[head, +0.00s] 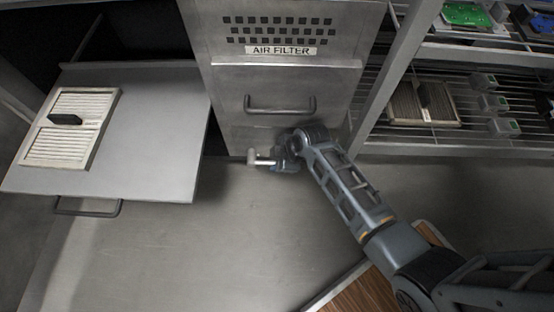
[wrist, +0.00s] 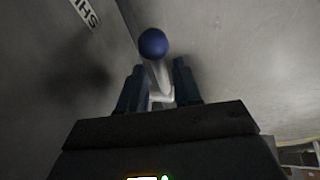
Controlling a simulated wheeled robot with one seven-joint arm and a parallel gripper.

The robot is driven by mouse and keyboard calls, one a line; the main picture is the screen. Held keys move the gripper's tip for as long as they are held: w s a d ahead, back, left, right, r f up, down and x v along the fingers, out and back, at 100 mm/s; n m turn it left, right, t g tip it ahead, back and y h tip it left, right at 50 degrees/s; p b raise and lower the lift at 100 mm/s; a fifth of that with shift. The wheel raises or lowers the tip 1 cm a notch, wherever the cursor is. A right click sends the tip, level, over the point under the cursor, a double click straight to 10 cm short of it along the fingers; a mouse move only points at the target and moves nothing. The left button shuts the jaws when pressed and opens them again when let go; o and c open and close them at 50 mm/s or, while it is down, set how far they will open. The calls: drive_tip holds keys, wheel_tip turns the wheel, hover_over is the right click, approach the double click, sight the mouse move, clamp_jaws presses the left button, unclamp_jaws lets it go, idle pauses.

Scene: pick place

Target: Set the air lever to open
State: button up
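The air lever shows in the wrist view as a pale shaft ending in a blue ball knob (wrist: 153,43). My gripper (wrist: 159,68) has its two dark blue fingers apart, one on each side of the shaft. The knob stands out beyond the fingertips. A gap shows between the right finger and the shaft; contact on the left side is unclear. In the head view, my gripper (head: 284,164) is low in front of the air filter cabinet (head: 230,105), beside a pale lever part (head: 256,158). My gripper hides the rest of the lever there.
The cabinet has a horizontal handle (head: 280,108). An open drawer (head: 165,150) at left holds a slatted filter (head: 72,128). Wire shelves (head: 460,142) at right hold another filter (head: 425,103) and small boxes.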

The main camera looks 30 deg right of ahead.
clamp_jaws()
idle(0.3)
drive_tip(key=shift+a+r+g+h+p, duration=0.15)
drive_tip(key=shift+r+g+h+p, duration=0.25)
drive_tip(key=shift+p, duration=0.7)
drive_tip(key=shift+w+r+p, duration=0.1)
drive_tip(key=shift+p, duration=0.35)
drive_tip(key=shift+o, duration=1)
unclamp_jaws()
